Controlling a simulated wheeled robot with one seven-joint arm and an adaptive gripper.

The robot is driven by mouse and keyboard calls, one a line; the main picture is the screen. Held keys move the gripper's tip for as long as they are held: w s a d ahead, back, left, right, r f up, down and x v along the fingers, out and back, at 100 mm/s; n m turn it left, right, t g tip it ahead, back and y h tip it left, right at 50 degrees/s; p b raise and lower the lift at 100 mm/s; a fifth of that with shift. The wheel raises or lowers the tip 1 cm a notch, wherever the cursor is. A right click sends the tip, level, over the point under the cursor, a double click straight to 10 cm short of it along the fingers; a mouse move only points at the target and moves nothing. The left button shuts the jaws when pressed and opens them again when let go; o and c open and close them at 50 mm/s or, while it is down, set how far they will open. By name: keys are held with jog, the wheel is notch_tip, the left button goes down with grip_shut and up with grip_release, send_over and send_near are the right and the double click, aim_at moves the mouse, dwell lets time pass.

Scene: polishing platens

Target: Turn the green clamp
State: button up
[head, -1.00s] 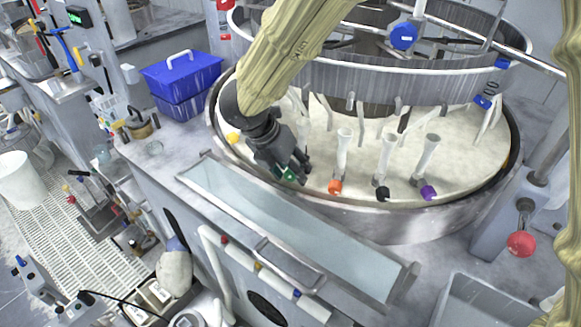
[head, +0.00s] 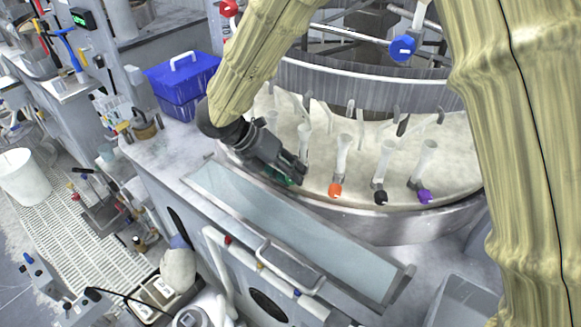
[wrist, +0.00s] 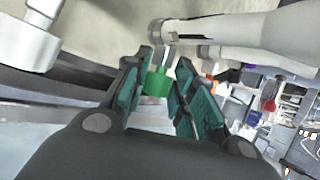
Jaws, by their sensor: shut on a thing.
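The green clamp (wrist: 157,82) shows in the wrist view between the two teal-padded fingers of my gripper (wrist: 160,85). My gripper is shut on it. In the head view my gripper (head: 293,178) reaches to the near rim of the round platen (head: 340,196), left of the orange clamp. Only a little green shows at its fingertips there; the rest of the clamp is hidden by the fingers.
An orange clamp (head: 335,190), a black clamp (head: 380,197) and a purple clamp (head: 424,196) stand along the rim to the right, each below a pale upright tube. A glass-topped trough (head: 280,215) with a handle lies in front. A blue box (head: 183,82) stands at the back left.

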jog(key=shift+w, duration=0.1)
dwell(0.3)
jog(key=o, duration=1)
jog(key=shift+o, duration=0.2)
